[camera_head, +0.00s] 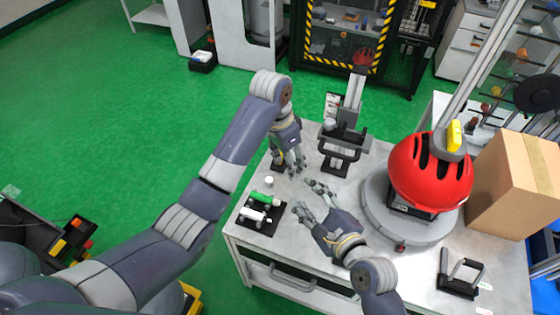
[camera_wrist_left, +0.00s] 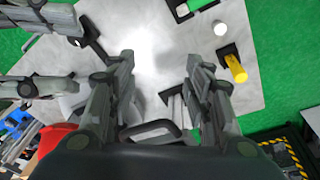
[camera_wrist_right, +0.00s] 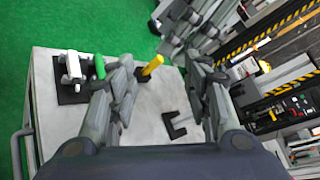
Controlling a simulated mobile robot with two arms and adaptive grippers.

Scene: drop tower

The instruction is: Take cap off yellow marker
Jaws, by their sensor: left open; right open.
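The yellow marker (camera_wrist_left: 237,69) stands in a dark holder, right of my left gripper's fingers (camera_wrist_left: 159,62) in the left wrist view. In the right wrist view the yellow marker (camera_wrist_right: 153,65) shows upright, beyond and between the spread fingers of my right gripper (camera_wrist_right: 162,62). In the head view my left gripper (camera_head: 289,166) hangs over the table's back left and mostly hides the marker. My right gripper (camera_head: 313,196) is open and empty, reaching left over the table. My left gripper is open and empty too. I cannot make out where the cap meets the marker body.
A small white cylinder (camera_head: 269,182) stands nearby. A red helmet (camera_head: 430,178) and cardboard box (camera_head: 515,185) fill the right. A black bracket (camera_head: 337,166) stands behind.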

